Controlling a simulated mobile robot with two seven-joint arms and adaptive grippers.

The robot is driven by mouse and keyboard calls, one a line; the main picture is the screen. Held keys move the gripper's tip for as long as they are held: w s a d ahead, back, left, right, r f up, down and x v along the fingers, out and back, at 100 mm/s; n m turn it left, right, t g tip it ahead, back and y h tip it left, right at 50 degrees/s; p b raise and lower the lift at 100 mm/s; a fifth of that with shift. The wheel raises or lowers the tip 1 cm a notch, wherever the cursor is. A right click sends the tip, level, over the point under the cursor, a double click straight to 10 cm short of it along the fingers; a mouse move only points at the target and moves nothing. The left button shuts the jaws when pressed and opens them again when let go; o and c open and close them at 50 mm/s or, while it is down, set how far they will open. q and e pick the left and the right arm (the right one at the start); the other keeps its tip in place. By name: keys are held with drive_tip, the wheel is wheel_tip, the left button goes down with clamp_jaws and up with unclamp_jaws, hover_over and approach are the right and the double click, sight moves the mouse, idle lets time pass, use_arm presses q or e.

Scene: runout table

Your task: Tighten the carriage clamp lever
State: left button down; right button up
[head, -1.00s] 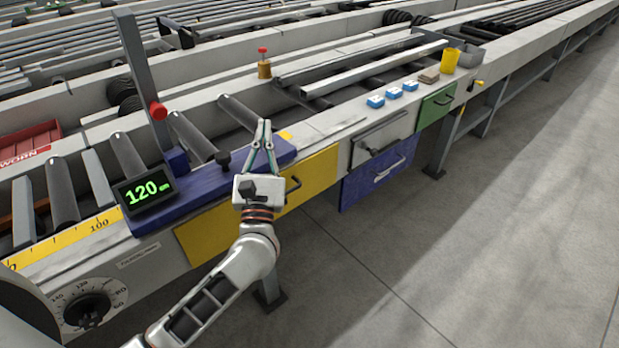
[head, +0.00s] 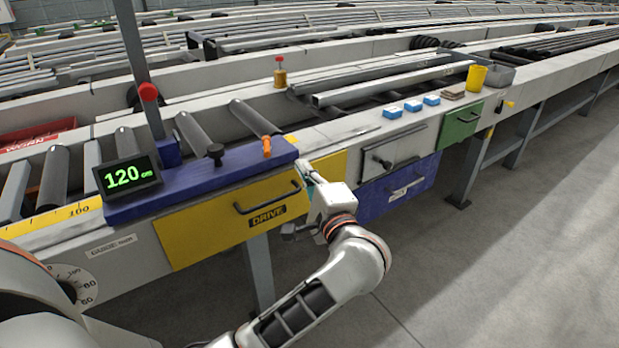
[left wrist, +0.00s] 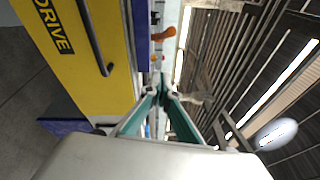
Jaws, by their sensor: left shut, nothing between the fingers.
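The blue carriage (head: 200,181) lies across the rail and carries a green 120 cm display (head: 131,176). A small orange lever (head: 266,146) stands near its right end, and a black knob (head: 215,152) sits left of it. I take the orange lever to be the clamp lever; whether it is tight I cannot tell. My left gripper (head: 303,168) is shut and empty, just right of the carriage's end and apart from the lever. In the left wrist view the closed green fingertips (left wrist: 162,82) lie below the orange lever (left wrist: 165,34). My right gripper is out of view.
A yellow DRIVE drawer (head: 225,220) with a black handle is below the carriage. Blue blocks (head: 412,106) and a yellow cup (head: 477,76) sit further right. The floor in front is open.

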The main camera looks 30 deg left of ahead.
sight(267, 149)
use_arm(q)
drive_tip(key=x, duration=0.5)
drive_tip(key=shift+a, duration=0.2)
drive_tip(key=shift+s+a+r, duration=0.2)
drive_tip(key=shift+s+a, duration=0.35)
drive_tip(key=shift+s+a+r, duration=0.2)
drive_tip(key=shift+s+a, duration=0.35)
drive_tip(key=shift+a, duration=0.05)
drive_tip(key=shift+s+a, duration=0.2)
drive_tip(key=shift+a, duration=0.1)
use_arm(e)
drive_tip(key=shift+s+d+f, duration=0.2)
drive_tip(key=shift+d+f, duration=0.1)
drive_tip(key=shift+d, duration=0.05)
use_arm(q)
drive_tip(key=shift+f, duration=0.1)
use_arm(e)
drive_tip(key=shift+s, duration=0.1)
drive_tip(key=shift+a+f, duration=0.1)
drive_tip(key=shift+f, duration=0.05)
